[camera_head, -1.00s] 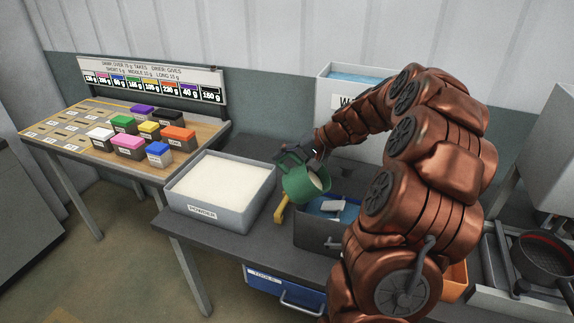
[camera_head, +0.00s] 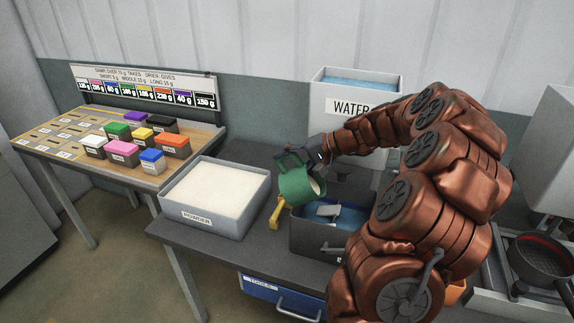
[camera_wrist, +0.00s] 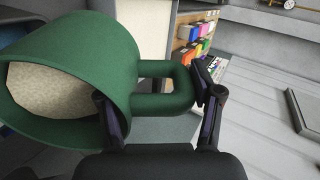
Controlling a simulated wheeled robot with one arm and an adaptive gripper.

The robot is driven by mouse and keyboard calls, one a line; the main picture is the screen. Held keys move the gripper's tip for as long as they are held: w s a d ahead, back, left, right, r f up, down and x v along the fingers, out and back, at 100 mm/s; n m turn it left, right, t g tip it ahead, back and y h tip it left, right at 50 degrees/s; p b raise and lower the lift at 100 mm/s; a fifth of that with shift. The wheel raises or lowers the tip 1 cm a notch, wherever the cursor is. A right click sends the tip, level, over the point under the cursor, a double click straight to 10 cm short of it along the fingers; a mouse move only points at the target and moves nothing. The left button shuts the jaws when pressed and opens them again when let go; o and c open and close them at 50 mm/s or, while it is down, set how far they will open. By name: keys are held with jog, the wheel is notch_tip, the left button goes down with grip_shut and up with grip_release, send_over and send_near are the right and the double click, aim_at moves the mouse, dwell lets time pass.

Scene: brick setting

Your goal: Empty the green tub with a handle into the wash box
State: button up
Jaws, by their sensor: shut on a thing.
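The green tub with a handle (camera_head: 296,184) hangs above the left part of a dark box (camera_head: 312,240). It is tilted, its mouth towards the right, and pale material shows inside it. It also fills the left of the wrist view (camera_wrist: 85,45), with the pale material lying against its inner wall. My gripper (camera_wrist: 157,95) is shut on the tub's handle; it also shows in the head view (camera_head: 304,157). The dark box holds blue liquid and a grey piece. Its label is mostly hidden by my arm, so I cannot read its name.
A grey box of white powder (camera_head: 244,222) stands left of the dark box, with a yellow object (camera_head: 275,214) between them. A tall WATER container (camera_head: 338,131) stands behind. Coloured blocks sit on the left table (camera_head: 60,152). A dark pan (camera_head: 541,259) is at far right.

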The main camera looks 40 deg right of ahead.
aim_at(300, 159)
jog(key=shift+s+d+t+y+b, duration=0.4)
jog(key=shift+t, duration=0.1)
jog(key=shift+s+d+r, duration=0.1)
jog(key=shift+s+r, duration=0.05)
jog(key=shift+r, duration=0.05)
jog(key=shift+s+d+r+t+y, duration=0.4)
jog(key=shift+t+y, duration=0.1)
jog(key=shift+t, duration=0.1)
jog(key=shift+r, duration=0.1)
jog(key=shift+s+r, duration=0.1)
jog(key=shift+r, duration=0.05)
jog(key=shift+t+y, duration=0.6)
jog(key=shift+s+d+r+b, duration=0.2)
jog(key=shift+s+d+r, duration=0.15)
jog(key=shift+r, duration=0.25)
jog(key=shift+s+d+r+b, duration=0.2)
jog(key=shift+s+d+r, duration=0.2)
jog(key=shift+r, duration=0.25)
jog(key=shift+s+d+r+b, duration=0.2)
jog(key=shift+s+d+r, duration=0.15)
jog(key=shift+r, duration=0.25)
jog(key=shift+s+d+r+t+y+b, duration=0.35)
jog(key=shift+s+d+t+y+b, duration=0.3)
jog(key=shift+b, duration=0.6)
jog(key=shift+s+d+r, duration=0.1)
jog(key=shift+s+r, duration=0.1)
jog(key=shift+r, duration=0.05)
